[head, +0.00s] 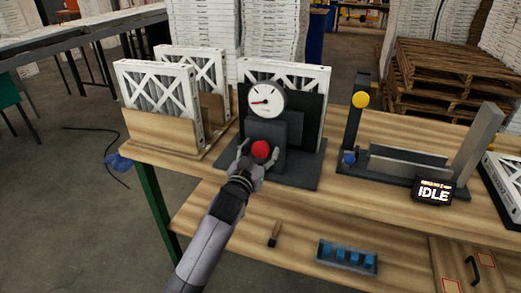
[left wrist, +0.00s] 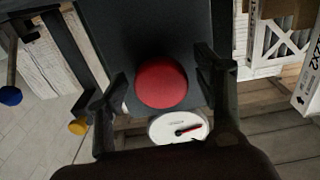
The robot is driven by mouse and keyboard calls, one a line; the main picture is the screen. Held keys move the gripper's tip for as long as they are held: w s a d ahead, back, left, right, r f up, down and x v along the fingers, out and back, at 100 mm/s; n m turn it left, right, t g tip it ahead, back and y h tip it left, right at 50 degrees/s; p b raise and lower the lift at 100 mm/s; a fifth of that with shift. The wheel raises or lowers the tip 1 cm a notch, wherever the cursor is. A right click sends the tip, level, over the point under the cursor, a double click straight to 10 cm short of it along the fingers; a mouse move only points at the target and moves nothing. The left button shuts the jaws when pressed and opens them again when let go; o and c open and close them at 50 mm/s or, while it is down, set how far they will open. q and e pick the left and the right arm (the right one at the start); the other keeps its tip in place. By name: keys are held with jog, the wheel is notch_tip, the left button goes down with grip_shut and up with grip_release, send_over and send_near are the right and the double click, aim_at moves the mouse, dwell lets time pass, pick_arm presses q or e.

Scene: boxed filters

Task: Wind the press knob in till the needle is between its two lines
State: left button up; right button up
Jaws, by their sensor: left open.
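The press (head: 290,176) is a dark block on a dark base on the wooden bench. Its round red knob (head: 261,150) faces me, and the white dial (head: 265,101) stands above it. The dial's needle points left; its two lines are too small to make out. My left gripper (head: 258,157) is open, with one finger on each side of the knob. In the left wrist view the red knob (left wrist: 161,84) sits between the spread fingers, with gaps on both sides. The dial (left wrist: 179,128) is partly hidden there by my gripper. My right gripper does not show.
White-framed filters (head: 158,95) stand in a wooden holder left of the press. To the right are a fixture with a yellow button (head: 361,99) and a display reading IDLE (head: 433,191). A blue-filled tray (head: 346,257) and a small brush-like tool (head: 274,235) lie in front.

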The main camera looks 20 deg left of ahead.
pick_arm(q)
jog(key=shift+w, duration=0.2)
jog(key=shift+c, duration=0.6)
jog(key=c, duration=1)
